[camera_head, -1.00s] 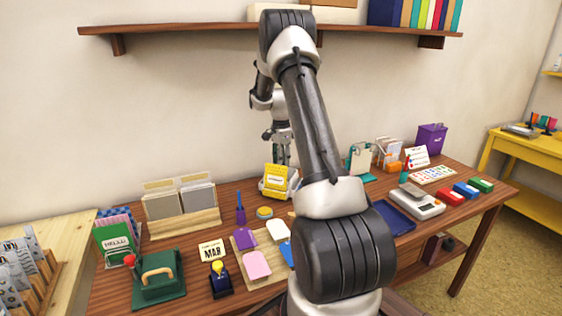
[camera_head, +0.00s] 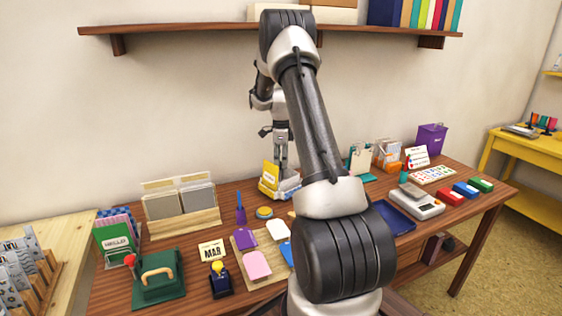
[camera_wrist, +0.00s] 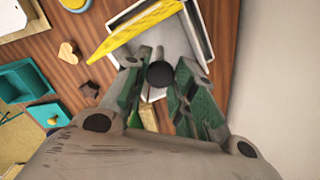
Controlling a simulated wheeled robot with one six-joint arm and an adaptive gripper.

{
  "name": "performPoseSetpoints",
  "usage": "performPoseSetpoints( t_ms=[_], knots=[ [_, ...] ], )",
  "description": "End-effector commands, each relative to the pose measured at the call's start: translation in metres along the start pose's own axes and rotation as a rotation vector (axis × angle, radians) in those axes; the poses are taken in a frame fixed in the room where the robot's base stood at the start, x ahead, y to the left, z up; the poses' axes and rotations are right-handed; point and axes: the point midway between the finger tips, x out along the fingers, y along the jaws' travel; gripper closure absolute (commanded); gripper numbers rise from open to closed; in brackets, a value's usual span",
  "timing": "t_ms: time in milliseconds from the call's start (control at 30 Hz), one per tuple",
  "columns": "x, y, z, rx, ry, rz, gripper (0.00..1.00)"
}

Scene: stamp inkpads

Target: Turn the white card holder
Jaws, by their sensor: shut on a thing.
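The white card holder (camera_head: 290,185) stands toward the back of the wooden table, with yellow cards (camera_head: 270,175) at its left side. In the wrist view the holder's pale rim (camera_wrist: 204,42) and a yellow card (camera_wrist: 135,32) lie just beyond my fingers. My gripper (camera_head: 281,163) reaches down over the holder from behind. In the wrist view my gripper (camera_wrist: 160,72) is shut on a dark round knob that appears to belong to the holder. My arm hides part of the holder's right side in the head view.
A card rack (camera_head: 183,225) is farther left. A teal clip stand (camera_head: 360,166) is to the right. The wall is close behind.

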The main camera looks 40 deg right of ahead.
Motion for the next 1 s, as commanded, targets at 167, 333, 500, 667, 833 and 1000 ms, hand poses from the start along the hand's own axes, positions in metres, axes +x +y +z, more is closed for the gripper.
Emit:
performPoseSetpoints(
  t_ms=[167, 333, 500, 667, 833, 1000],
  knots=[
    [-0.0011, -0.0010, 0.0005, 0.086, -0.001, -0.003, 1.00],
    [-0.0012, -0.0010, 0.0005, 0.163, -0.001, -0.003, 1.00],
    [-0.0012, -0.0011, 0.0005, 0.226, -0.001, -0.004, 1.00],
    [-0.0013, -0.0011, 0.0006, 0.268, -0.002, -0.004, 1.00],
    [-0.0013, -0.0012, 0.0006, 0.296, -0.002, -0.004, 1.00],
    [-0.0014, -0.0012, 0.0006, 0.309, -0.002, -0.004, 1.00]
  ],
)
